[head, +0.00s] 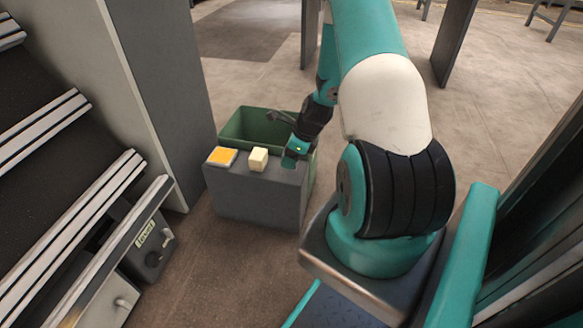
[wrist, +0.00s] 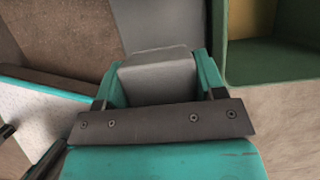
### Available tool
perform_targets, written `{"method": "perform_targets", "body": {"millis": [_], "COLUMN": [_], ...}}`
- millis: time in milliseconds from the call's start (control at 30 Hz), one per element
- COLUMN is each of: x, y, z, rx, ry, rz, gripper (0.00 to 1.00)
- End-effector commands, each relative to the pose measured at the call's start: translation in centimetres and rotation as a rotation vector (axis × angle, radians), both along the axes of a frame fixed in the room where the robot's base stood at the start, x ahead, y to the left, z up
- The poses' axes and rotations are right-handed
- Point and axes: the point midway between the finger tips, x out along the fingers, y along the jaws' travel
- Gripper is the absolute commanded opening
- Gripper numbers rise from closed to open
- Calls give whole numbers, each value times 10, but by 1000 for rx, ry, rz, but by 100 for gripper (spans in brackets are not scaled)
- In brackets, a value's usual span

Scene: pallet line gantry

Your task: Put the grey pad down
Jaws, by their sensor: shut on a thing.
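My gripper (head: 292,160) is at the right end of the top of a grey block-shaped stand (head: 255,202). In the wrist view its teal fingers (wrist: 158,82) are shut on the grey pad (wrist: 158,70), one on each side. The grey pad cannot be made out in the head view, where the gripper and arm cover it. The grey stand also shows beyond the pad in the wrist view (wrist: 160,22). I cannot tell whether the pad touches the stand.
A cream block (head: 258,159) and a yellow-topped flat piece (head: 222,156) sit on the stand, left of my gripper. An open green bin (head: 243,127) stands right behind the stand. A conveyor with metal rails (head: 85,225) is at the left. Floor is open behind the bin.

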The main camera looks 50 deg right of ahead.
Motion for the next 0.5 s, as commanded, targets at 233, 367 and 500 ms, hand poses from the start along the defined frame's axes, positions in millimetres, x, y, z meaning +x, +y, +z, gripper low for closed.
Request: {"method": "perform_targets", "body": {"millis": [233, 367, 500], "x": [0, 0, 0], "y": [0, 0, 0], "z": [-35, -36, -36], "rx": [2, 1, 0], "ry": [2, 0, 1], "rz": [0, 0, 0], "gripper": [38, 38, 77]}}
